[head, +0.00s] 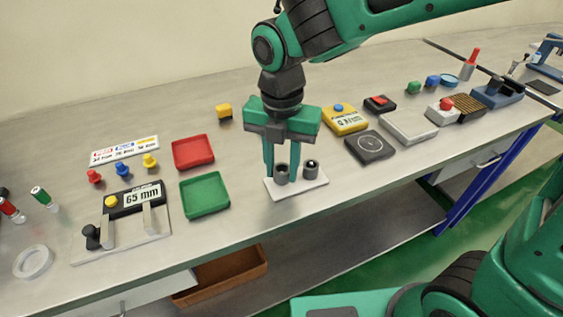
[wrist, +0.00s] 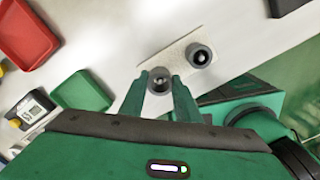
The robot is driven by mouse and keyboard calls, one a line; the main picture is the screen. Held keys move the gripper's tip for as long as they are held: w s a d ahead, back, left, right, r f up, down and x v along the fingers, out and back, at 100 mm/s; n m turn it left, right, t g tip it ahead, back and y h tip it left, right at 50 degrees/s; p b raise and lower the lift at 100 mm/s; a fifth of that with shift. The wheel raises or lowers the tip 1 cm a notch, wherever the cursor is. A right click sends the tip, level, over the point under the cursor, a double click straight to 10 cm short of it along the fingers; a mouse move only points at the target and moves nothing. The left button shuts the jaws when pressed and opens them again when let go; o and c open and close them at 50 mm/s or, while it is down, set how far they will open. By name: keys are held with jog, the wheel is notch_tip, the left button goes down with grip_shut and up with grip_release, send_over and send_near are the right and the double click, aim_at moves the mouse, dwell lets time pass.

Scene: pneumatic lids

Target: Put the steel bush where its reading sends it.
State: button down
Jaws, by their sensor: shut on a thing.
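My gripper (head: 282,176) is shut on a grey metal bush (head: 281,174) standing on a small white plate (head: 312,187). In the wrist view the gripper (wrist: 160,82) has its fingertips on either side of this bush (wrist: 160,75). I cannot tell whether the bush is lifted off the plate. A second grey cylinder (head: 311,167) stands beside it on the plate, outside the fingers. A gauge (head: 135,198) at the left has a display reading 65 mm. A printed card (head: 124,150) lies behind it, its small text unclear.
A red tray (head: 193,152) and a green tray (head: 205,195) lie left of my gripper. Red (head: 94,176), blue (head: 122,170) and yellow (head: 150,161) knobs stand before the card. A yellow display unit (head: 345,120) and a black round-dial pad (head: 370,147) are to the right.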

jog(key=shift+f, duration=0.9)
dwell(0.4)
jog(key=c, duration=0.8)
grip_release()
jog(key=shift+c, duration=0.2)
jog(key=shift+r, duration=3.55)
